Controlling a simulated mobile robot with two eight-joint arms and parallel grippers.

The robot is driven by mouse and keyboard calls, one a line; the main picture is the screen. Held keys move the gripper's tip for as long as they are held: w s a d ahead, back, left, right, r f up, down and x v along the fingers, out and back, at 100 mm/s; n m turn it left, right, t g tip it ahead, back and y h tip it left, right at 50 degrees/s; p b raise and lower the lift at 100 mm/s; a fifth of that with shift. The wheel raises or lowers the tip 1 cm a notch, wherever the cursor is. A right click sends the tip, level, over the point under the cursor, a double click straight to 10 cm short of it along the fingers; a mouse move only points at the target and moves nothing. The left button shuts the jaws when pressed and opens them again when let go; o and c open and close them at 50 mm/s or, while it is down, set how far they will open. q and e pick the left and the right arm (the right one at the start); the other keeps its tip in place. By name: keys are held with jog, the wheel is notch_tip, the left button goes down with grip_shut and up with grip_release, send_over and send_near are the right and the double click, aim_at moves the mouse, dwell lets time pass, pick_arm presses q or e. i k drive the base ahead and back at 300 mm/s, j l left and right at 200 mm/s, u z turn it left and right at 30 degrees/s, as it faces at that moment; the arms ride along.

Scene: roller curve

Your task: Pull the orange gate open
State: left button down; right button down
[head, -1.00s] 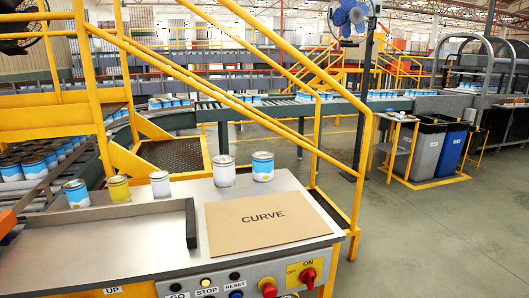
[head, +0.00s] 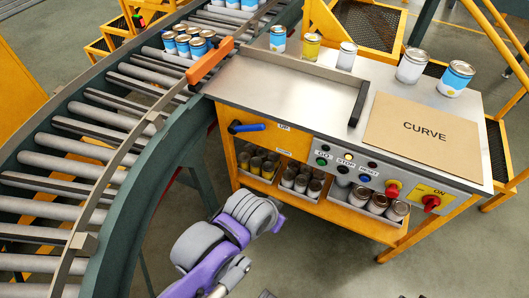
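The orange gate (head: 210,61) is a short orange bar at the inner edge of the curved roller conveyor (head: 100,128), beside the left end of the steel worktop. It slants up to the right, with a group of blue-and-white cans (head: 189,43) on the rollers just behind it. A purple and grey part of one of my arms rises from the bottom of the view, well below the gate and apart from it. No gripper fingers show in the view.
The worktop (head: 290,85) carries several cans, a dark stop bar (head: 358,103) and a board marked CURVE (head: 424,135). Its front has a blue handle (head: 247,127), buttons and red knobs. Cans fill bins below. The floor (head: 330,260) in front is mostly clear.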

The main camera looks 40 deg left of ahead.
aim_at(203, 66)
jog(key=u, duration=1.35)
